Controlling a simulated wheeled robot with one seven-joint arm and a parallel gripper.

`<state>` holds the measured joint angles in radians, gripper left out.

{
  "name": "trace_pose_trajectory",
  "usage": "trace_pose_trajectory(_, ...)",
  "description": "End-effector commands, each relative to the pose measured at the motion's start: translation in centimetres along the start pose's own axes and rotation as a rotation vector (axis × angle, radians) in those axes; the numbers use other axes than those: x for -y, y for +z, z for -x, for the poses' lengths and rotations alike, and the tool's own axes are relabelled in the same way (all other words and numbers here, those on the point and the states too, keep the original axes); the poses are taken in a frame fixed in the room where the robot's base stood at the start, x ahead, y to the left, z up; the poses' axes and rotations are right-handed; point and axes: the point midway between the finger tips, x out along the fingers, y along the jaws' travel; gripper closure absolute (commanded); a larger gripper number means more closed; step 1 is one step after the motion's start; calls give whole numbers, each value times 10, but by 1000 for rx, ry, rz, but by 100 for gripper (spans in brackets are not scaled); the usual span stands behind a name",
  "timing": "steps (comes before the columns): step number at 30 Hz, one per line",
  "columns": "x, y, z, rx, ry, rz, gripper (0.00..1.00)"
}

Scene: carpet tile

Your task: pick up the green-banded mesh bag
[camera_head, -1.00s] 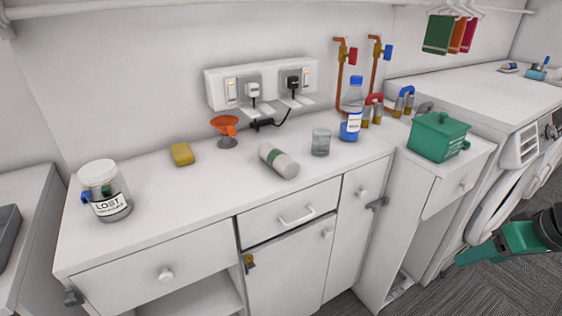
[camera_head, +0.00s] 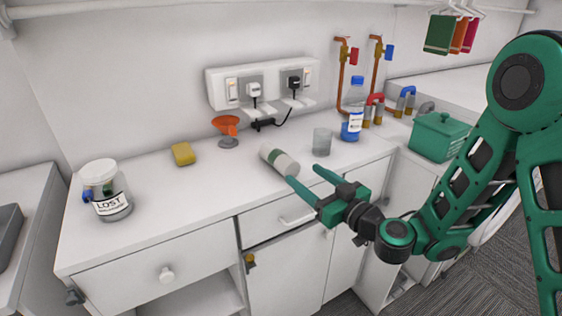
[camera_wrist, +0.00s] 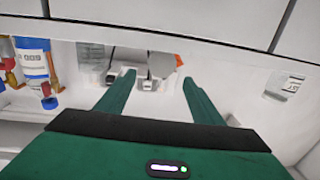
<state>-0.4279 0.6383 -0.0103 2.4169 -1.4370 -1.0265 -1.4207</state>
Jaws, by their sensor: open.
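The green-banded mesh bag (camera_head: 279,158) is a pale, roll-shaped bundle with a green band, lying on its side on the white counter in the head view. My gripper (camera_head: 303,174) is open, with its two green fingers reaching from the right toward the bag's near end. One fingertip appears right beside that end; I cannot tell whether they touch. Nothing is between the fingers in the head view. In the wrist view my gripper (camera_wrist: 158,78) shows both fingers spread, and I cannot clearly make out the bag there.
A clear glass (camera_head: 322,141) and a water bottle (camera_head: 353,112) stand right of the bag. An orange funnel (camera_head: 226,125), a yellow sponge (camera_head: 183,154) and a jar labelled LOST (camera_head: 107,190) are to the left. A green lidded box (camera_head: 438,137) sits behind my arm. The counter's front-left is clear.

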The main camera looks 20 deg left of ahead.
Motion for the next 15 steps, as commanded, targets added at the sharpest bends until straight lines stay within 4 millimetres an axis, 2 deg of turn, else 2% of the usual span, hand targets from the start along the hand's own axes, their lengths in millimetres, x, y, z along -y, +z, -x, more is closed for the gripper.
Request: trace_pose_trajectory(15, 1, 3, -23, -2, 9, -2, 39)
